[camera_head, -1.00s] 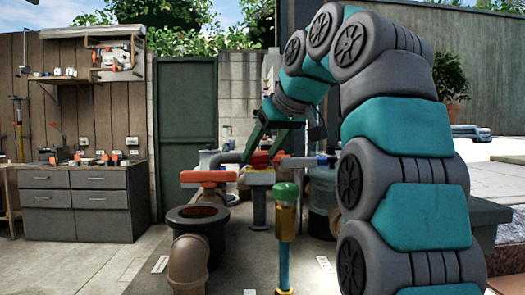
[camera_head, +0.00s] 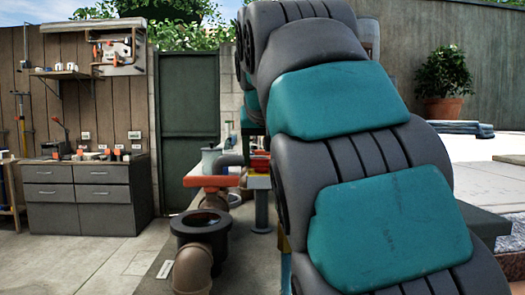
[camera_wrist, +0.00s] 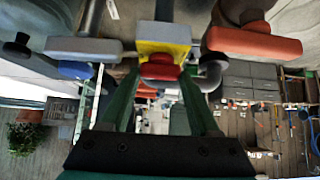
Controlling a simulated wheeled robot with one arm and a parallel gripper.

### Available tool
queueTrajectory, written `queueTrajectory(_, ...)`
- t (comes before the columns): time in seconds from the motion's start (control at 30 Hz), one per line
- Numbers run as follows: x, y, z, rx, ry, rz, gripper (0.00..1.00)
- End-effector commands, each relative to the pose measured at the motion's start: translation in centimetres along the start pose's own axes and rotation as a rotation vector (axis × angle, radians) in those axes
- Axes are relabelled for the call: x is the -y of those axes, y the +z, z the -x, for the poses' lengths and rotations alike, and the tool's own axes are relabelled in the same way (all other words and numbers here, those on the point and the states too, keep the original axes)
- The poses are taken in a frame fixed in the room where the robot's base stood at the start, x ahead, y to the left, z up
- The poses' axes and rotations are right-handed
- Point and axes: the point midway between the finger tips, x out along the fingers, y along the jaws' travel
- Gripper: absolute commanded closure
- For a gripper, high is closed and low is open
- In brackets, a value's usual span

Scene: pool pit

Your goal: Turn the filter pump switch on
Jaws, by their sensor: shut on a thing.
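A red rotary switch knob (camera_wrist: 160,68) sits on a yellow plate (camera_wrist: 163,40) on a grey box. My gripper (camera_wrist: 158,76) has its two green fingers on either side of the red knob and is shut on it. The switch's lettering, if any, cannot be read. In the head view, the red knob (camera_head: 260,163) and its yellow-edged box (camera_head: 258,182) on a post show just left of my arm. My arm hides the gripper there.
A red-handled valve (camera_head: 210,181) stands left of the switch, and also shows in the wrist view (camera_wrist: 252,43). A black-rimmed pipe opening (camera_head: 200,222) is in front. A grey bar handle (camera_wrist: 85,47) lies on the switch's other side. Grey drawers (camera_head: 85,198) stand farther left, with open floor between.

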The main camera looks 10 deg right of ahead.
Motion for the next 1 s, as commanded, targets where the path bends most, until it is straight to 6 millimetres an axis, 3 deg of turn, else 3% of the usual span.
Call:
queueTrajectory(0.47, 0.00, -0.02, 0.02, -0.001, 0.014, -0.015, 0.93)
queueTrajectory(0.5, 0.00, -0.03, 0.02, -0.001, 0.014, -0.015, 0.36)
queueTrajectory(0.77, 0.02, -0.02, 0.00, -0.001, 0.013, -0.014, 0.07)
queueTrajectory(1.0, 0.03, -0.02, 0.02, -0.001, 0.013, -0.014, 0.07)
